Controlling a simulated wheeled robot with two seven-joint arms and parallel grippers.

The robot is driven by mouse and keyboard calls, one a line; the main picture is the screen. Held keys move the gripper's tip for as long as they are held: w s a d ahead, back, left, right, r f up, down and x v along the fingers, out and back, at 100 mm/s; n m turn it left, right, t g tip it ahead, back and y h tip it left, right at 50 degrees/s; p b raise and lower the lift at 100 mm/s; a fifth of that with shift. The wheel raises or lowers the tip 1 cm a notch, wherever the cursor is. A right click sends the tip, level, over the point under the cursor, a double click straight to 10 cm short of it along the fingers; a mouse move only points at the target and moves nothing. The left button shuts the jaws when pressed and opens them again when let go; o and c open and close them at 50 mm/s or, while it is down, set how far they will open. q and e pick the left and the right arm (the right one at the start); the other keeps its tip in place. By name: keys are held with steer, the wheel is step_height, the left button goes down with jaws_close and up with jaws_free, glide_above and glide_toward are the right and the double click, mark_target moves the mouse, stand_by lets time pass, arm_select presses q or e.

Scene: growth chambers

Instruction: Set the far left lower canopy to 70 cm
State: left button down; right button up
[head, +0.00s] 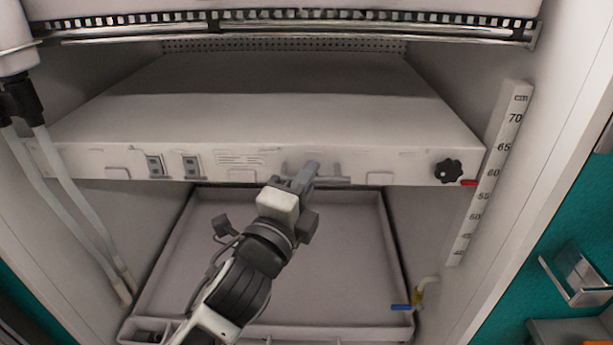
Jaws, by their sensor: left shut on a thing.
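The canopy (250,125) is a wide white box across the chamber, with a black knob (448,171) at the right of its front face. A red pointer (468,183) beside the knob meets the cm scale (490,170) on the right wall, a little below the 60 mark by eye. The 70 mark is near the scale's top. My left gripper (303,177) reaches up from below and is shut on the grey handle (332,181) at the middle of the front face, hiding part of it. My right gripper is not in view.
A pale tray (340,260) lies below the canopy. A blue-handled valve (402,306) is at its right, and hoses (70,190) hang at the left. A perforated rail (290,15) crosses above. Open space shows between canopy and rail.

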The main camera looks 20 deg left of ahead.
arm_select(q)
step_height(320, 180, up, 13)
steer(key=p, duration=1.1)
steer(key=shift+p, duration=0.3)
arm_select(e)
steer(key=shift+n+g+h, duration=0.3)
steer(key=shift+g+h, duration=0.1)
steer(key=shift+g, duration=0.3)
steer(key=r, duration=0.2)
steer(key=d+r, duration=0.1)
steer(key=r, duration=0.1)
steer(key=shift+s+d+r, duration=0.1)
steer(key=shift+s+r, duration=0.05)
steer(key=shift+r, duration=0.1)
arm_select(q)
steer(key=shift+r, duration=0.2)
steer(key=c, duration=1.5)
jaws_free()
steer(key=shift+f, duration=0.15)
steer(key=shift+f, duration=0.1)
